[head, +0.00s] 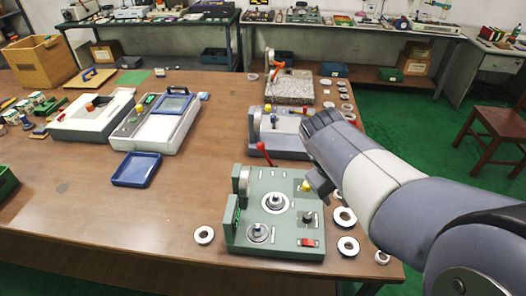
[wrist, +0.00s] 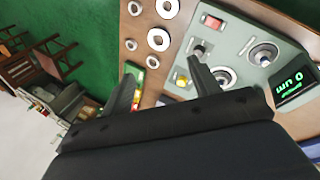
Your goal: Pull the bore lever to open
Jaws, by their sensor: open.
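A green gauge unit (head: 270,235) stands on the near part of the table. Which control is the bore lever is not marked. My gripper (wrist: 163,66) is open and empty, over the unit's back right edge, its fingers around or above the yellow knob's area; contact is unclear.
A grey unit (head: 282,145) and a granite-topped unit with an orange lever (head: 278,70) stand behind. Several metal rings (head: 347,246) lie along the right edge. A blue tray (head: 137,169) is left; bare table lies between it and the green unit.

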